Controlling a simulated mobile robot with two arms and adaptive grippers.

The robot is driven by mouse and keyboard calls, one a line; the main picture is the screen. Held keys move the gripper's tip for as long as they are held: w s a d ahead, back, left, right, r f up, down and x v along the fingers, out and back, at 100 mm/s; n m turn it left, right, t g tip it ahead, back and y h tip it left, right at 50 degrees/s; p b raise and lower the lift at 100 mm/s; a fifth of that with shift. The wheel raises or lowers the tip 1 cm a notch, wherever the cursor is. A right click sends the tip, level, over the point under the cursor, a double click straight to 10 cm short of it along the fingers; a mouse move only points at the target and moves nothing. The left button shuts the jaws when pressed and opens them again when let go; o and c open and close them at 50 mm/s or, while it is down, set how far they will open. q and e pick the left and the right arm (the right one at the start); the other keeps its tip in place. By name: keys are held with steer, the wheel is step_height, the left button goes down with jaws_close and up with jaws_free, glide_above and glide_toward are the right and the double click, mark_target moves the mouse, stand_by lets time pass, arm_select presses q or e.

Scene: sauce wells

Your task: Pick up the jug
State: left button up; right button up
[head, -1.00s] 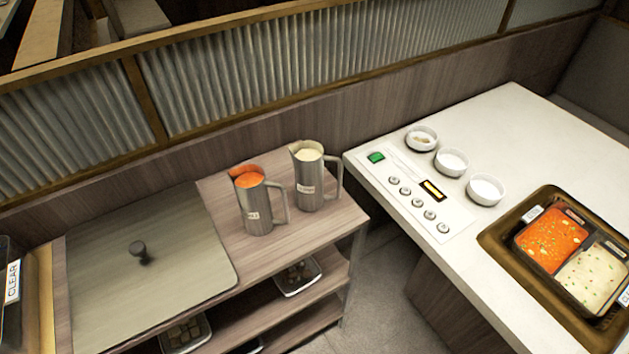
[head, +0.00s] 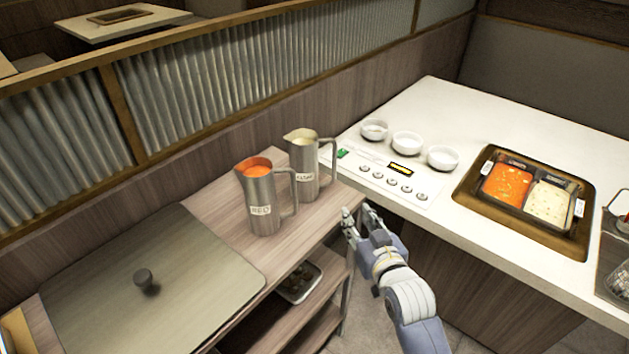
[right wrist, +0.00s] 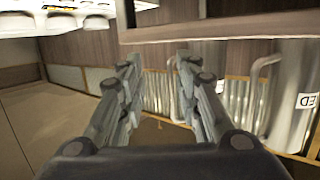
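Two grey metal jugs stand side by side on the wooden cart top in the head view. The nearer jug (head: 263,208) holds orange-red sauce and has a label reading RED. The farther jug (head: 303,172) holds cream sauce; its label is too small to read surely. Both handles face right. My right gripper (head: 360,214) is open and empty at the cart's right edge, to the right of the jugs and apart from them. In the right wrist view its fingers (right wrist: 157,62) are spread, and the red-sauce jug (right wrist: 292,105) shows at the right. My left gripper is out of view.
A flat lid with a knob (head: 147,282) covers the cart's left part. A white counter (head: 500,120) at right carries three bowls, a button panel (head: 395,180) and a sauce-well frame (head: 468,190). A ribbed partition (head: 240,75) stands behind the cart.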

steer(key=t+y, duration=0.1)
steer(key=t, duration=0.1)
glide_toward(336, 159)
steer(key=x, duration=0.5)
steer(key=shift+a, duration=0.15)
steer(key=shift+n, duration=0.3)
steer(key=shift+f+p+x, duration=0.1)
steer(key=shift+p+x, duration=0.2)
steer(key=shift+x, duration=1.1)
steer(key=shift+f+p+x, duration=0.15)
steer(key=shift+p+x, duration=0.15)
steer(key=shift+x, duration=1.15)
jaws_close()
steer(key=shift+r, duration=0.2)
